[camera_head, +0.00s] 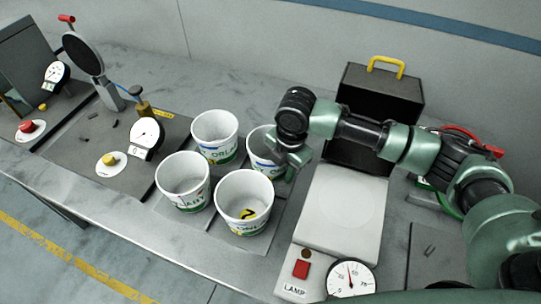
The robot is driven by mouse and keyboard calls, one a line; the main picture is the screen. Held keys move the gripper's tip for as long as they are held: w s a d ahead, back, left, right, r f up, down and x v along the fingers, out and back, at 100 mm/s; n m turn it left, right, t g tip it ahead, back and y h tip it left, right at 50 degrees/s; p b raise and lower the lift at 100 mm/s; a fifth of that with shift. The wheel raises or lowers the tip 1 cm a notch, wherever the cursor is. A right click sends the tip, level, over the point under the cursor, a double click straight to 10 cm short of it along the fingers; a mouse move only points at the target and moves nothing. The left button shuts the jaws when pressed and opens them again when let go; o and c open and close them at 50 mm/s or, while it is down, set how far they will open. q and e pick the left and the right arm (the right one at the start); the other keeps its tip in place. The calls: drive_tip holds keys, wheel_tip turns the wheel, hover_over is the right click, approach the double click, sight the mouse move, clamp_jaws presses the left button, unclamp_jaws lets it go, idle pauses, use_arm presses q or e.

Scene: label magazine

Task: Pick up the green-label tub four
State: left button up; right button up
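Four white open tubs stand close together on a grey mat (283,222) on the bench: a back tub (214,127), a left front tub (182,178), a right front tub (243,196) and a right back tub (260,148). Green shows on their labels; a yellow mark shows at the right front one. I cannot read which is number four. My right gripper (291,166) points down at the right side of the right back tub and partly covers it. I cannot tell whether its fingers are apart or touch the tub. My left gripper is out of view.
A white scale-like plate (343,212) with a lamp button and dial (351,279) is right of the tubs. A black case with a yellow handle (386,64) stands behind it. Gauges and a round black disc (83,56) stand at left.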

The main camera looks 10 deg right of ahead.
drive_tip(key=shift+c, duration=0.2)
clamp_jaws()
drive_tip(key=shift+r, duration=0.15)
